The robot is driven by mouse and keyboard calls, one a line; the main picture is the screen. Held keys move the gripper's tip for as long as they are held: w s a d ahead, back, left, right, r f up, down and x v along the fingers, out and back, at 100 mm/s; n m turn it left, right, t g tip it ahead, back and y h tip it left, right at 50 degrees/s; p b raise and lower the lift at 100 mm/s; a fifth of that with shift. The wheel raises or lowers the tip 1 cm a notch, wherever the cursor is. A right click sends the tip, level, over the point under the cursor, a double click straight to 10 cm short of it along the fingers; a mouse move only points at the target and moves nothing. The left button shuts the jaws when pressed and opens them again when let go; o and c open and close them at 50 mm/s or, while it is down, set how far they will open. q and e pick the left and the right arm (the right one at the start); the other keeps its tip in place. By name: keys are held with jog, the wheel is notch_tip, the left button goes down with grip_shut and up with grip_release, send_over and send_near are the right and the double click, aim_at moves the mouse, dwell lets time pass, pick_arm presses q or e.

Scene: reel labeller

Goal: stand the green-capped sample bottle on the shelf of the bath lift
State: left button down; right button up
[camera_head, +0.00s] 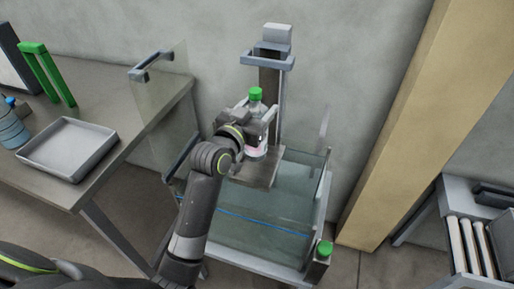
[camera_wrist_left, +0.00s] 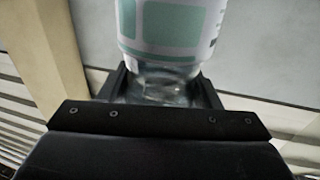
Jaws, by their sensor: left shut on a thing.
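The sample bottle (camera_head: 255,95) has a green cap and shows upright in the head view, partly hidden by my left gripper. In the left wrist view its clear, labelled body (camera_wrist_left: 168,35) stands between the fingers. My left gripper (camera_head: 256,128) is shut on it. The bath lift (camera_head: 270,75) is a dark upright column with a small shelf (camera_head: 262,178) above the glass tank. The bottle is over or at this shelf; I cannot tell whether its base touches. My right gripper is not in view.
The glass tank (camera_head: 255,230) holds water below the shelf. A clear panel with a handle (camera_head: 158,65) stands at its left. A table with a grey tray (camera_head: 68,148) is at the left. A beige post (camera_head: 405,110) and a rack of rollers (camera_head: 470,245) are at the right.

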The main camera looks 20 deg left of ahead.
pick_arm(q)
notch_tip(320, 180, down, 3)
jog(key=shift+f, duration=0.1)
jog(key=shift+f+b, duration=0.4)
jog(key=shift+f, duration=1.3)
jog(key=shift+f, duration=0.15)
jog(key=shift+c, duration=2.3)
grip_release()
